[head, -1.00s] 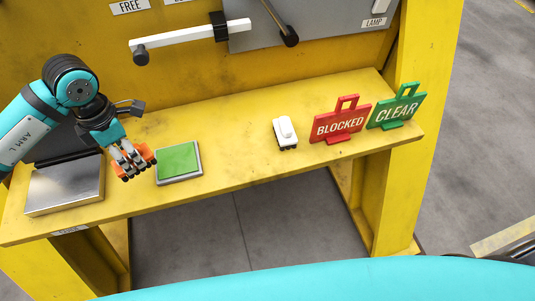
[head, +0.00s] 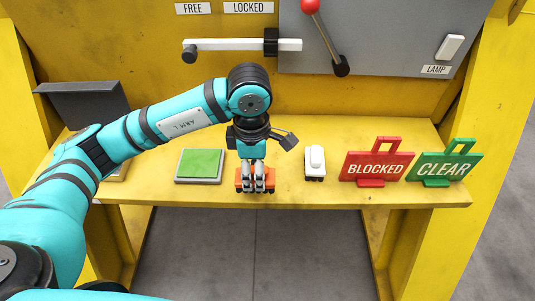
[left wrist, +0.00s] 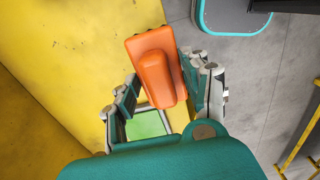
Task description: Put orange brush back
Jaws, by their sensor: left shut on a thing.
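The orange brush (head: 243,181) is held in my left gripper (head: 257,188), which is shut on it. Both are near the front edge of the yellow shelf, between the green pad and the white brush. I cannot tell whether the brush touches the shelf. In the left wrist view the orange brush (left wrist: 157,75) sits between the fingers (left wrist: 160,95), its raised handle toward the camera. My right gripper is not in view.
The green pad (head: 200,164) in its grey tray is left of the gripper. The white brush (head: 315,162) is to its right, then the red BLOCKED sign (head: 375,167) and green CLEAR sign (head: 442,166). The yellow shelf (head: 290,198) ends at a front edge above the floor.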

